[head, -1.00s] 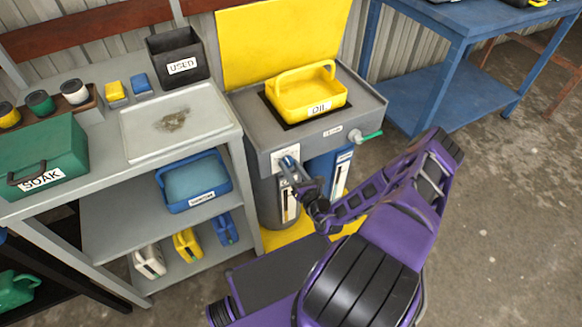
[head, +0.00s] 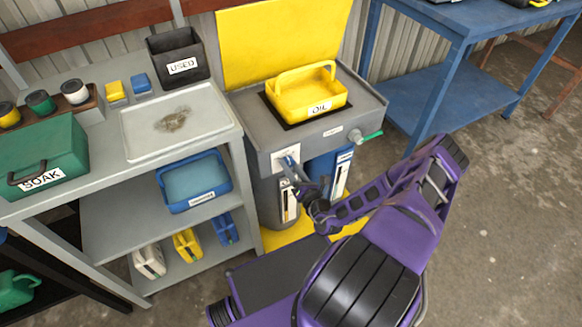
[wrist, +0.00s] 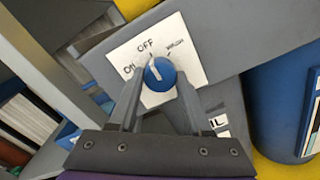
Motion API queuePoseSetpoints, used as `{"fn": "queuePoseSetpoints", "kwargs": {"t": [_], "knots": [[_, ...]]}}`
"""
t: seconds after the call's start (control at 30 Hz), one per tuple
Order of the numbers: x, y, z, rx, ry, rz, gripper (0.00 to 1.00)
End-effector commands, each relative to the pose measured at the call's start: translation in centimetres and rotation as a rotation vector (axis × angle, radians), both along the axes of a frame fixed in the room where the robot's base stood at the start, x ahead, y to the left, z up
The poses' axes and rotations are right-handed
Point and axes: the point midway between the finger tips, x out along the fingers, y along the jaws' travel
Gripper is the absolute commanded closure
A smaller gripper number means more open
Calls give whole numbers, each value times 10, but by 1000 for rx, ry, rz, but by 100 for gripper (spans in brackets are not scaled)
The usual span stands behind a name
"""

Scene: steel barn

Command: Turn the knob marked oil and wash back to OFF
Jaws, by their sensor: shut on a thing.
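The blue round knob (wrist: 161,72) sits on a white plate (wrist: 190,65) marked OIL, OFF and WASH. Its white pointer line points up and left in the wrist view, about toward OFF. My gripper (wrist: 160,82) is shut on the knob, with one finger on either side of it. In the head view the gripper (head: 291,170) is at the white plate on the front of the grey cabinet (head: 325,135), and the knob is partly hidden there.
A yellow basin marked OIL (head: 309,95) sits on the cabinet top. A green-handled tap (head: 368,137) sticks out at its right. Below are a grey drum (head: 270,205) and a blue drum (head: 325,175). A grey shelf bench (head: 225,130) stands close on the left.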

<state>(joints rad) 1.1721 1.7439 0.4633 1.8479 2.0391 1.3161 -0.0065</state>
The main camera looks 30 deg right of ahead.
Motion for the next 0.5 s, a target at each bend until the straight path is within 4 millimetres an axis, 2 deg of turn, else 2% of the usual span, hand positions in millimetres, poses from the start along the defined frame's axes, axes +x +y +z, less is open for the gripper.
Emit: {"fn": "queuePoseSetpoints", "kwargs": {"t": [0.03,0.17,0.5], "knots": [[-1,1,-2,1,4,1,46],[-1,1,-1,0,3,1,22],[-2,0,-1,-1,1,0,21]]}}
